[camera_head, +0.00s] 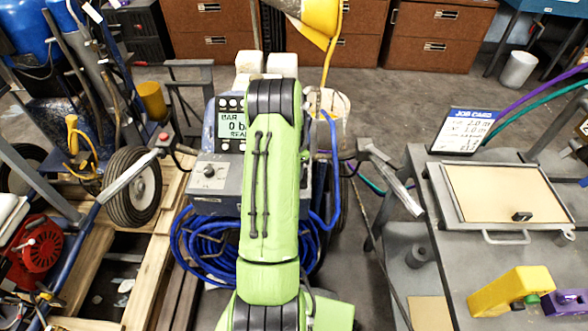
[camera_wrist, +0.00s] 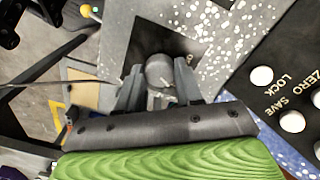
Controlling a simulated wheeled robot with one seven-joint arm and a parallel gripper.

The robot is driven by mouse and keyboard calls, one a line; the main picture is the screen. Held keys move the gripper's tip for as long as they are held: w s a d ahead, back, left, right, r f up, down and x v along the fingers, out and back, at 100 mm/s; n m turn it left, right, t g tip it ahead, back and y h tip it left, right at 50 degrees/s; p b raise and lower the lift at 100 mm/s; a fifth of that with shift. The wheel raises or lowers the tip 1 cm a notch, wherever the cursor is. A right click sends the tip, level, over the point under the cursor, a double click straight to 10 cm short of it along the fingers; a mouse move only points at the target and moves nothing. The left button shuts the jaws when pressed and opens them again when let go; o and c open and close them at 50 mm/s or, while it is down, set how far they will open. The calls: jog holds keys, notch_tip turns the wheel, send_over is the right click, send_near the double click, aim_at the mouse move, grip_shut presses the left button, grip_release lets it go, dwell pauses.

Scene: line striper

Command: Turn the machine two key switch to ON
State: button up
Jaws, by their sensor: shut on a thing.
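The machine (camera_head: 222,165) with a grey control box and a lit display (camera_head: 233,127) stands behind my green arm in the head view. The display reads "BAR" and "0". In the wrist view, my gripper (camera_wrist: 158,80) has one dark finger on each side of the round dark key switch (camera_wrist: 159,68), shut on it. The switch sits on a black plate on the speckled grey panel. Its ON and OFF marks are not readable, so I cannot tell its position. My arm hides the gripper and the switch in the head view.
A round knob (camera_head: 209,171) sits on the box left of my arm. A blue hose (camera_head: 200,245) coils below the box. A grey table (camera_head: 440,262) with a job card (camera_head: 462,131) stands at right.

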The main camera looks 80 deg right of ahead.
jog(key=o, duration=1)
jog(key=shift+o, duration=0.2)
jog(key=shift+r, duration=0.1)
notch_tip(320, 180, up, 16)
jog(key=p, duration=0.3)
jog(key=shift+w+d, duration=0.15)
jog(key=shift+f, duration=0.2)
